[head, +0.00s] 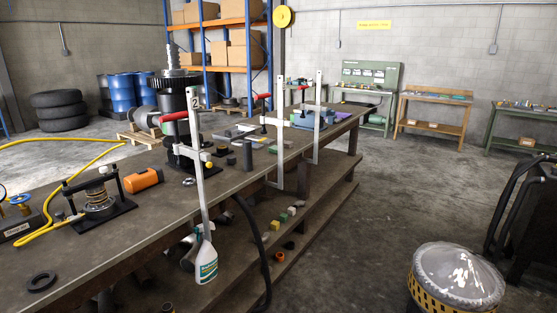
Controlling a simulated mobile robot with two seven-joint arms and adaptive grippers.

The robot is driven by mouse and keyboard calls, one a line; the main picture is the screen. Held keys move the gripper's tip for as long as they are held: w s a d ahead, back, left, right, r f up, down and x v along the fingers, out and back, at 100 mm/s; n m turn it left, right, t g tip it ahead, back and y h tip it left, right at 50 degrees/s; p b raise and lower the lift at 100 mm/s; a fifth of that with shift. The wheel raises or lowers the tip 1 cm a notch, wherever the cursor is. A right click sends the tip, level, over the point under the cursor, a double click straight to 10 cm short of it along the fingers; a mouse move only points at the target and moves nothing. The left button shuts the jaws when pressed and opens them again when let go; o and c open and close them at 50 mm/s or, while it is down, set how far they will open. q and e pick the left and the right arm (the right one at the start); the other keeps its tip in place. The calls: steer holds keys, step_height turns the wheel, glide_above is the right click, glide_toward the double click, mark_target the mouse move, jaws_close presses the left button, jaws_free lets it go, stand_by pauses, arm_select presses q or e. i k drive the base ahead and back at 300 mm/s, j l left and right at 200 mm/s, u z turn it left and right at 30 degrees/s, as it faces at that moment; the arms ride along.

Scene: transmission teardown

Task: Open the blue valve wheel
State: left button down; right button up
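The blue valve wheel (19,199) sits at the far left end of the workbench. It lies above a dark box with a pale label (19,229). A round gauge is partly cut off by the left picture edge next to it. The wheel is small here, and I cannot tell its turn position. A yellow hose (78,222) runs on the bench from near the box and loops toward the back left. Neither of my grippers is in view.
The workbench (130,222) carries a spring compressor (97,199), an orange cylinder (143,180), a black ring (41,282) and a tall clamp (198,160). Open floor (390,200) lies right; a yellow-black drum (455,279) stands there.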

mark_target(19, 200)
steer(key=k+u, duration=0.2)
steer(key=u, duration=0.25)
steer(key=k+j+u, duration=0.15)
steer(key=u, duration=0.3)
steer(key=k+j+u, duration=0.15)
steer(key=u, duration=0.3)
steer(key=j+z, duration=0.1)
steer(key=j, duration=0.3)
steer(key=i+j+z, duration=0.1)
steer(key=j, duration=0.3)
